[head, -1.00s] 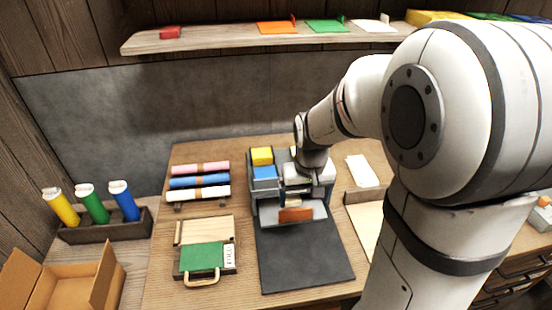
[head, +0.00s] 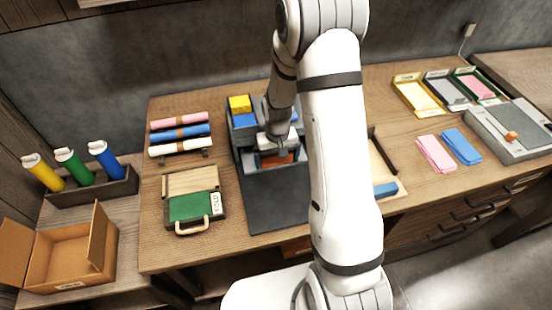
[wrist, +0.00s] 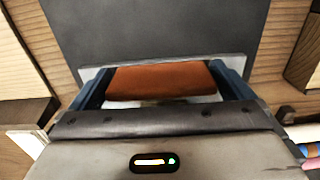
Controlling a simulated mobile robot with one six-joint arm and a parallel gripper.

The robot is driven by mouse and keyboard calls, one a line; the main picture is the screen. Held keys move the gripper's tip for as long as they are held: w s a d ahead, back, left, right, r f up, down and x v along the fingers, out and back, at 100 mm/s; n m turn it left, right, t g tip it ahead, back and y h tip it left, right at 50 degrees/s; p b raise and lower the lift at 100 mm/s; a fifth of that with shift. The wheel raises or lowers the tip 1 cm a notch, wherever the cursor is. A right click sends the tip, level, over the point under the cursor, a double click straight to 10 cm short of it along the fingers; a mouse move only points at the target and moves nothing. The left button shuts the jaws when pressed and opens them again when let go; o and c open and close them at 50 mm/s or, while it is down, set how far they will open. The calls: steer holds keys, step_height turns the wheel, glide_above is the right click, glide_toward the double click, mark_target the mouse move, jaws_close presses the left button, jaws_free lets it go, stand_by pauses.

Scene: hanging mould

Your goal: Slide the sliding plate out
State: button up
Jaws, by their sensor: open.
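The sliding plate (wrist: 232,59) is pale grey and shows at the front of the dark grey mould unit (head: 247,155). Its orange handle (wrist: 160,80) shows clearly in the wrist view and partly in the head view (head: 277,160). My gripper (wrist: 162,84) is open, with one blue-grey finger on each side of the handle. In the head view my wrist hangs over the unit and hides part of the plate.
A dark mat (head: 275,200) lies clear in front of the unit. A green-fronted box (head: 190,207) and coloured rolls (head: 180,133) stand to the left.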

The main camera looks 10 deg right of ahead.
steer(key=shift+f, duration=0.45)
steer(key=shift+c, duration=0.2)
